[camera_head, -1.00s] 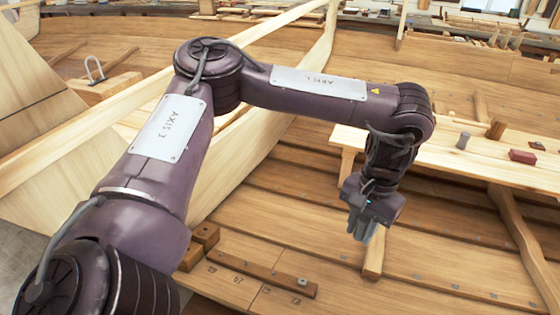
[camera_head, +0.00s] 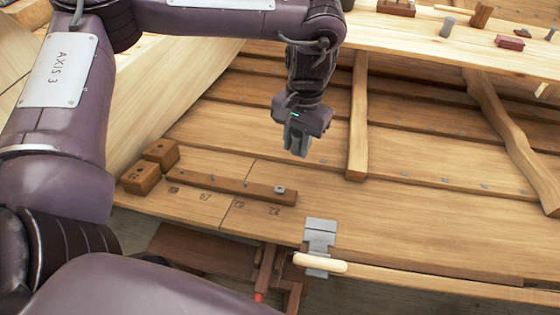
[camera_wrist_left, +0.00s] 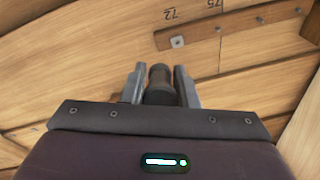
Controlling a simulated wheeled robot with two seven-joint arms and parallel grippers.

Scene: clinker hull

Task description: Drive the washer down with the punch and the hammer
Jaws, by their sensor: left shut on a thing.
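My left gripper (camera_head: 296,150) hangs fingers-down above the hull planking, behind and a little right of the washer. In the left wrist view it is shut on a dark round punch (camera_wrist_left: 159,80), which sits between the two grey fingers. The punch is hard to make out in the head view. A small grey square washer (camera_head: 279,188) sits near the right end of a dark wooden strip on the planks. It also shows in the left wrist view (camera_wrist_left: 177,41), beyond the fingertips and apart from the punch. My right gripper is out of view.
A grey metal piece with a pale handle (camera_head: 320,264) sits at the near plank edge. A raised rib (camera_head: 357,125) stands right of the gripper.

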